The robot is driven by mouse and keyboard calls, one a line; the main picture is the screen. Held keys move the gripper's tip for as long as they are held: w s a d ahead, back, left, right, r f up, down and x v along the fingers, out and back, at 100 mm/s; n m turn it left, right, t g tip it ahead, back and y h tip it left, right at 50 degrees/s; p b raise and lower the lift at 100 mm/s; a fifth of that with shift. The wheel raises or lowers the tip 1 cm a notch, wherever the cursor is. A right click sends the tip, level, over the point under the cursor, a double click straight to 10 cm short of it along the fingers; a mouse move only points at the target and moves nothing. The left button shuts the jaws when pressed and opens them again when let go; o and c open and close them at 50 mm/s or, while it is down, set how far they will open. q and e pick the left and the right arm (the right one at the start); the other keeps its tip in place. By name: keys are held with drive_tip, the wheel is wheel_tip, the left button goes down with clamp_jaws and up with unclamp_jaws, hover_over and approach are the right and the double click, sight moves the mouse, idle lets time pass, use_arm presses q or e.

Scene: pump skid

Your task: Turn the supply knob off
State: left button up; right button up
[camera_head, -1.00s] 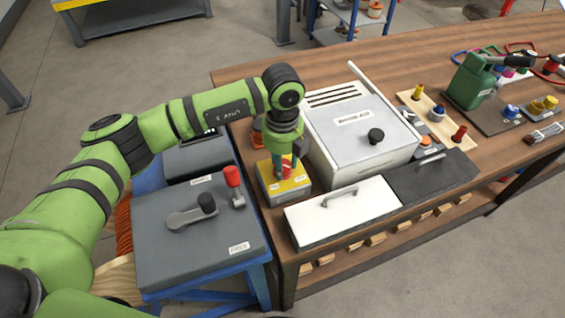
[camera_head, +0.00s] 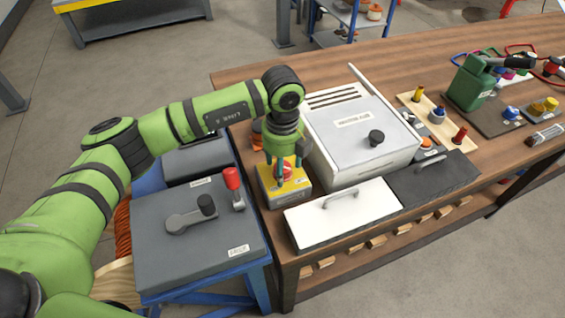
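The red knob (camera_head: 285,172) sits on top of a yellow-topped grey box (camera_head: 287,190) at the near left corner of the wooden bench. I take it for the supply knob; its label is not readable. My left gripper (camera_head: 284,165) points down over it, with one finger on the left and one on the right of the knob. The fingers are spread and the knob shows between them; no firm contact is visible. The gripper hides the back of the box. My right gripper is not in view.
A white cabinet (camera_head: 358,133) with a black knob stands close right of the gripper. A white lid with a handle (camera_head: 340,216) lies in front. A grey box (camera_head: 196,245) with a crank and a red-topped lever (camera_head: 233,185) is at left.

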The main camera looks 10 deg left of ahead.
use_arm(q)
drive_tip(key=shift+r, duration=0.15)
wheel_tip(320, 180, up, 12)
idle(0.5)
idle(0.3)
